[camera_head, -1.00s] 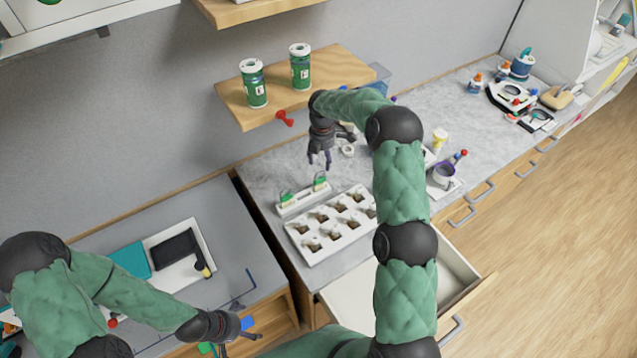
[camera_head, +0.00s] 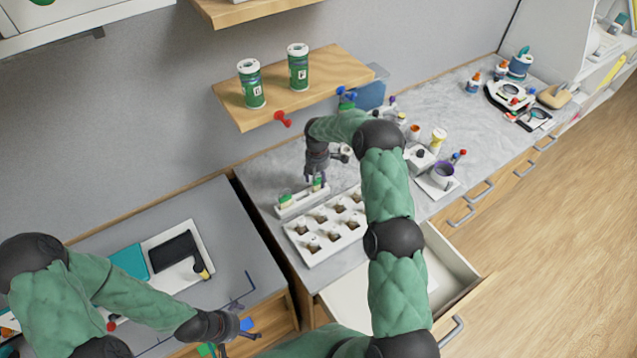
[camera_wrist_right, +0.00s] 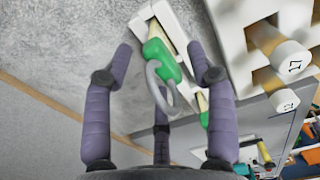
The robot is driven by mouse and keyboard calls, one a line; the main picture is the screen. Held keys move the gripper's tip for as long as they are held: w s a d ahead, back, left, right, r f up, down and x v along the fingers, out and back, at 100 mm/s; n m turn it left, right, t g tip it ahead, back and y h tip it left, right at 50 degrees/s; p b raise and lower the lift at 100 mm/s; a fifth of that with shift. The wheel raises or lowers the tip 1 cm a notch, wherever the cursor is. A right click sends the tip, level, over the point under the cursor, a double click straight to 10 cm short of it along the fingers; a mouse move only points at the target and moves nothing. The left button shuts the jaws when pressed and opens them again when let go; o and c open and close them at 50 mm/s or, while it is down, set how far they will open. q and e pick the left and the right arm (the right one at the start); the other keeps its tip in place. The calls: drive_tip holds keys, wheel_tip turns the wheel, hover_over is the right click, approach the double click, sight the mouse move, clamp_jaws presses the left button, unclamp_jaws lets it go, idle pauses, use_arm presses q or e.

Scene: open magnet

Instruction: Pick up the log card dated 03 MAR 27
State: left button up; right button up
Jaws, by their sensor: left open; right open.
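No date can be read on anything in view, so I cannot tell which item is the log card dated 03 MAR 27. A narrow white holder (camera_head: 297,206) on the grey counter carries two green-topped items, the left one (camera_head: 285,197) and the right one. My right gripper (camera_head: 315,178) is open and points down over the holder's right end. In the right wrist view, a green clip (camera_wrist_right: 162,58) with a pale ring lies between the open fingers (camera_wrist_right: 160,85), not visibly gripped. My left gripper (camera_head: 243,338) is open and empty near the lower left-centre.
A white tray (camera_head: 322,250) with several round-topped pegs stands beside the holder; two show "17" (camera_wrist_right: 292,66) and "12". Two green canisters (camera_head: 251,84) stand on the wooden shelf (camera_head: 340,72) above. A drawer (camera_head: 452,262) is open in front.

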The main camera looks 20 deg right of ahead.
wheel_tip(320, 180, down, 2)
drive_tip(key=shift+d, duration=0.1)
drive_tip(key=c, duration=1.1)
drive_tip(key=shift+o, duration=0.2)
drive_tip(key=shift+r, duration=0.1)
